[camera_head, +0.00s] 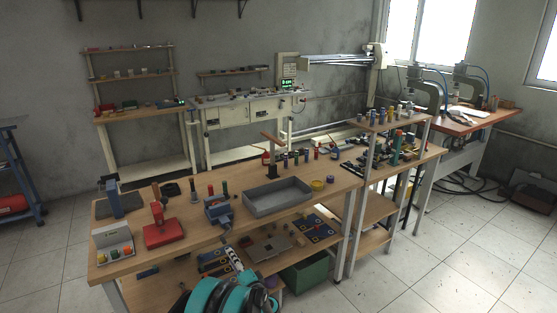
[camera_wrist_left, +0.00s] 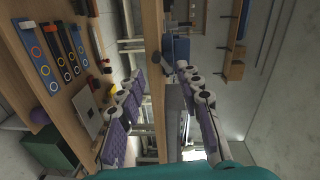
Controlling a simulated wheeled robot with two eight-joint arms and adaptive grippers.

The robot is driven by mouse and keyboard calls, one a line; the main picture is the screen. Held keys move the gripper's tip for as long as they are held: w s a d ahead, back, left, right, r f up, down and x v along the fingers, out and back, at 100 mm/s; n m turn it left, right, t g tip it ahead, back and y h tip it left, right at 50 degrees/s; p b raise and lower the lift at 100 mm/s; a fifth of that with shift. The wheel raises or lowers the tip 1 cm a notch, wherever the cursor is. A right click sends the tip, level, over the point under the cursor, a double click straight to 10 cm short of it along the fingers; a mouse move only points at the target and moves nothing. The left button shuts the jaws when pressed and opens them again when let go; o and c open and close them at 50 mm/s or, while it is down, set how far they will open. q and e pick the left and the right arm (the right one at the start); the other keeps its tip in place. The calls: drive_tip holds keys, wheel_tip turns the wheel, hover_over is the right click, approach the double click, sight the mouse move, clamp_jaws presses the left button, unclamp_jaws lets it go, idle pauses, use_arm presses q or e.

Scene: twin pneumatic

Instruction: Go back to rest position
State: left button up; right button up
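My left gripper (camera_head: 233,258) shows at the bottom centre of the head view, beyond my teal arm, in front of the wooden workbench and overlapping its lower shelf. The gripper is open and empty. My right gripper is in neither view.
The workbench (camera_head: 136,258) carries a grey tray (camera_head: 262,209), a red tool (camera_head: 165,233), a blue vise (camera_head: 219,211) and a button box (camera_head: 113,244). A green bin (camera_head: 304,274) sits below. Tiled floor (camera_head: 420,275) is clear at right.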

use_arm(q)
drive_tip(key=s+a+r+n+g+h, duration=0.2)
drive_tip(key=s+a+r+n+g, duration=0.1)
drive_tip(key=s+r, duration=0.4)
drive_tip(key=s+a+r+n+g+h, duration=0.2)
drive_tip(key=s+r+n, duration=0.15)
drive_tip(key=s, duration=0.45)
drive_tip(key=s+d+n+g+h, duration=0.1)
drive_tip(key=s+d+h, duration=0.2)
drive_tip(key=s, duration=0.8)
drive_tip(key=s+d+n+g+h, duration=0.1)
drive_tip(key=s+d+n+h, duration=0.1)
drive_tip(key=s, duration=0.9)
drive_tip(key=shift+d+f+h, duration=0.25)
drive_tip(key=shift+d+h, duration=0.25)
drive_tip(key=shift+d, duration=0.35)
